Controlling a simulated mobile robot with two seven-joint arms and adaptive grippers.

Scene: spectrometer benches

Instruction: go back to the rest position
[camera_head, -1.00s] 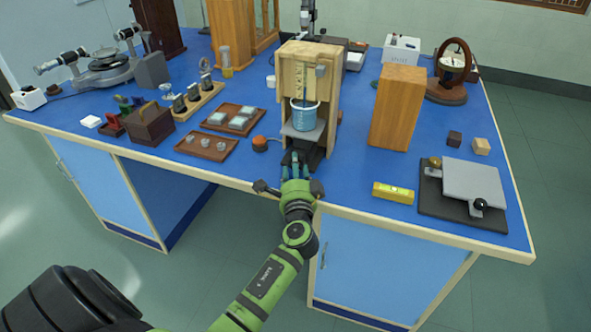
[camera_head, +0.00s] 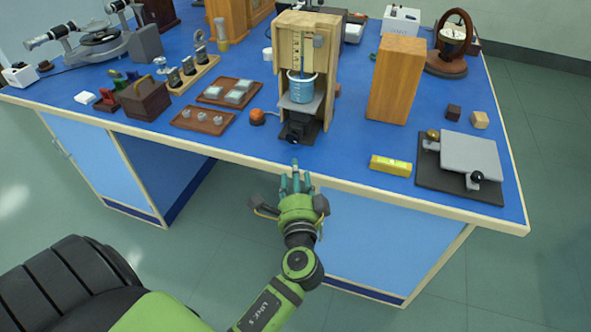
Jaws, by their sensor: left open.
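My left gripper (camera_head: 296,182) is open and empty. It is just in front of the bench's front edge, its fingers pointing towards the wooden stand (camera_head: 309,62). The stand holds a blue beaker (camera_head: 301,88) on a grey platform, with a black block (camera_head: 299,128) below it. The gripper is apart from the stand and its black block. My right gripper is not in view.
The blue bench top (camera_head: 343,148) has a pale front edge close to my gripper. A yellow level (camera_head: 390,165) and a dark base with a grey plate (camera_head: 470,160) lie to the right. Floor in front is free.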

